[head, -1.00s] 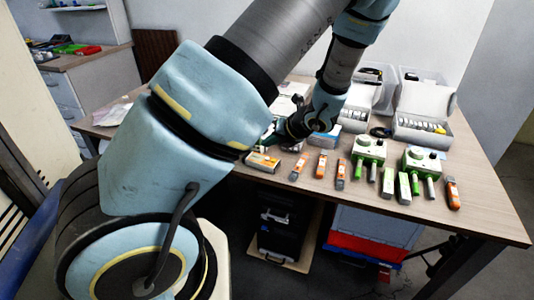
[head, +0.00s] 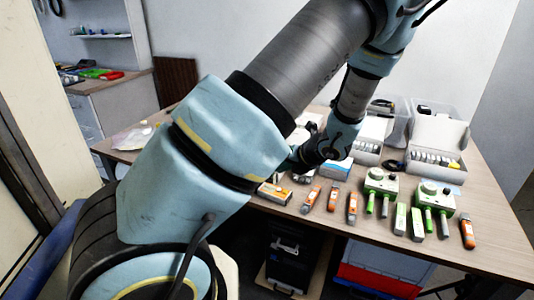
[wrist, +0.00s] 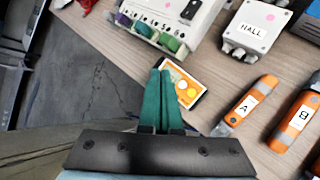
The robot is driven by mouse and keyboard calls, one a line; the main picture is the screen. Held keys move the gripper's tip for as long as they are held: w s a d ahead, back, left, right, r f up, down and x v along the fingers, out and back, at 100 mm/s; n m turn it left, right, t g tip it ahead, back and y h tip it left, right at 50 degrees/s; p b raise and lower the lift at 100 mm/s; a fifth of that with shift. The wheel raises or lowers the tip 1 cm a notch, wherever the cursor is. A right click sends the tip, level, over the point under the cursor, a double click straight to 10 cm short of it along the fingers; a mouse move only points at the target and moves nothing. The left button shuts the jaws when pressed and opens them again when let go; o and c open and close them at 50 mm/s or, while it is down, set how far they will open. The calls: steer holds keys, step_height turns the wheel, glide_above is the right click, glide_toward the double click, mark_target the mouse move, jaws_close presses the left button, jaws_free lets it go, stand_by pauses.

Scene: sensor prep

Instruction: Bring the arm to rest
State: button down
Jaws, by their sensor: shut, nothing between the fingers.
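My arm (head: 300,52) reaches from the lower left up over the table and bends down toward its left part in the head view. My gripper (wrist: 159,72) shows in the wrist view as two green fingers pressed together with nothing between them. The fingertips are beside a small yellow-orange box (wrist: 186,88) near the table edge, and overlap its left side in the picture; whether they touch it I cannot tell. In the head view the fingers are mostly hidden behind my arm.
The table (head: 490,205) holds orange sensors labelled A (wrist: 250,100) and B (wrist: 297,118), a HALL box (wrist: 256,28), a device with coloured knobs (wrist: 168,18), green-handled units (head: 435,197) and open cases (head: 438,145). A black case (head: 290,250) stands below. Floor (wrist: 75,80) shows left of the table edge.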

steer(key=s+a+r+m+g+h, duration=0.2)
steer(key=s+a+r+m, duration=0.2)
steer(key=m, duration=0.7)
steer(key=s+a+r+m+g+h, duration=0.2)
steer(key=a+m, duration=0.5)
steer(key=m, duration=0.5)
steer(key=s+a+r+m+g+h, duration=0.1)
steer(key=s+a+r+m, duration=0.4)
steer(key=m, duration=0.7)
steer(key=shift+s+a+r+g+h, duration=0.3)
steer(key=shift+s+a+g+h, duration=0.1)
steer(key=shift+s, duration=0.5)
